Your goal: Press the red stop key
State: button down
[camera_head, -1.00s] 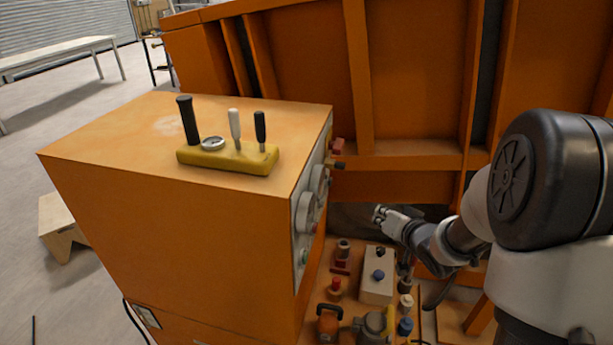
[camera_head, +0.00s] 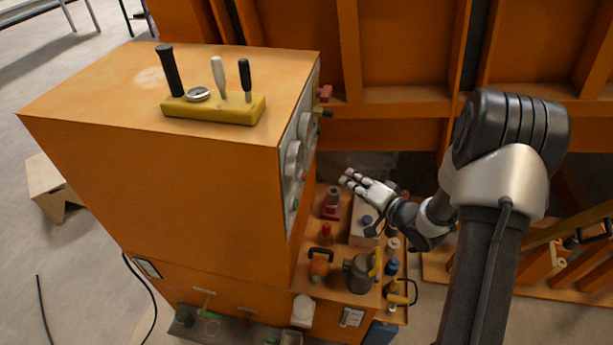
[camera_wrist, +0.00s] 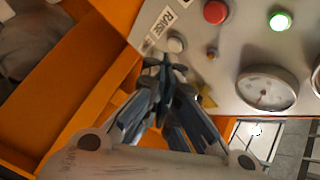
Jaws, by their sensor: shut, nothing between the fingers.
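A round red button (camera_wrist: 215,11), likely the stop key, sits on the pale control panel (camera_wrist: 240,45) at the top of the wrist view. No lettering on it can be read. In the head view the panel is seen almost edge-on, so I cannot clearly pick the button out there. My gripper (camera_head: 346,178) is just right of the panel side of the orange cabinet, pointing left. In the wrist view its fingers (camera_wrist: 164,66) are together and empty, below and left of the red button, overlapping the panel's lower-left edge. I see no contact with the button.
The orange cabinet (camera_head: 200,180) carries a yellow lever block (camera_head: 215,107). A cluttered shelf (camera_head: 325,282) lies below my gripper.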

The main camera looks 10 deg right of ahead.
jog(key=w+a, duration=0.2)
jog(key=a, duration=0.5)
jog(key=shift+w+a+b, duration=0.15)
jog(key=shift+a+b, duration=0.05)
jog(key=shift+b, duration=0.2)
dwell(1.1)
jog(key=shift+w+a, duration=0.15)
jog(key=shift+a, duration=0.25)
jog(key=shift+w+a, duration=0.15)
jog(key=shift+a, duration=0.3)
dwell(0.6)
jog(key=shift+d, duration=0.1)
jog(key=shift+s+d, duration=0.3)
jog(key=shift+d, duration=0.45)
jog(key=d, duration=0.1)
jog(key=s+d, duration=0.1)
jog(key=d, duration=0.2)
jog(key=shift+s+d, duration=0.25)
jog(key=shift+d, duration=0.15)
